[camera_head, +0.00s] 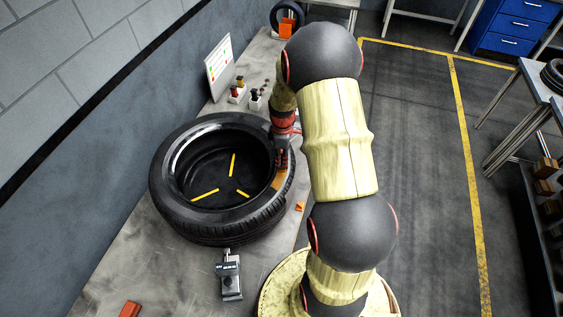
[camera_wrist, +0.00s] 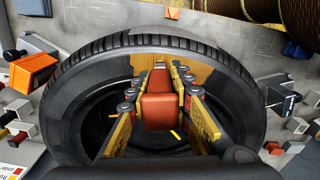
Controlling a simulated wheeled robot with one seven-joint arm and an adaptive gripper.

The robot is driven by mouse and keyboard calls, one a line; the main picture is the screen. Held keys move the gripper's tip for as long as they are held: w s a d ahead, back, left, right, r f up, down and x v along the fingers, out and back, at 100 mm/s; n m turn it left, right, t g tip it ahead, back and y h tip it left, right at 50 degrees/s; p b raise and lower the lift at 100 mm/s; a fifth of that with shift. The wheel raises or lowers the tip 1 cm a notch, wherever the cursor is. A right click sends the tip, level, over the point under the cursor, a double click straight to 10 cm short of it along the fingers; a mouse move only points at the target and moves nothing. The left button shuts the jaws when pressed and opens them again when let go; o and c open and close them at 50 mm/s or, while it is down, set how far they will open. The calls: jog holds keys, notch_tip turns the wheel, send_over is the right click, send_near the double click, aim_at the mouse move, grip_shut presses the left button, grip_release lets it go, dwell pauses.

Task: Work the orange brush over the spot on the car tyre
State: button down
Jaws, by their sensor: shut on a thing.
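The large black car tyre (camera_head: 178,213) lies flat on the grey table, and its ring also fills the wrist view (camera_wrist: 75,90). A tan-orange spot (camera_wrist: 190,67) covers part of its sidewall; in the head view the spot (camera_head: 279,181) is on the tyre's right side. My gripper (camera_wrist: 160,76) is shut on the orange brush (camera_wrist: 158,110), a reddish-orange block between its fingers. In the head view my gripper (camera_head: 282,153) is over the tyre's right side, just by the spot. The brush's working face is hidden, so I cannot tell whether it touches the tyre.
A small orange block (camera_head: 299,206) lies at the table edge right of the tyre. A grey device (camera_head: 230,278) stands in front. A white panel (camera_head: 219,67) and small parts are behind. An orange box (camera_head: 286,29) is at the far end. Open floor lies right.

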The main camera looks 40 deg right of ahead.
jog(key=shift+w+d, duration=0.15)
jog(key=shift+d, duration=0.1)
jog(key=shift+w+d, duration=0.65)
jog(key=shift+d, duration=0.15)
jog(key=shift+s+a, duration=0.75)
jog(key=shift+a, duration=0.2)
jog(key=shift+a, duration=0.1)
jog(key=shift+s+a, duration=0.45)
jog(key=shift+a, duration=0.15)
jog(key=shift+s+a, duration=0.1)
jog(key=shift+a, duration=0.1)
jog(key=shift+a, duration=0.1)
jog(key=shift+s+a, duration=0.6)
jog(key=shift+a, duration=0.35)
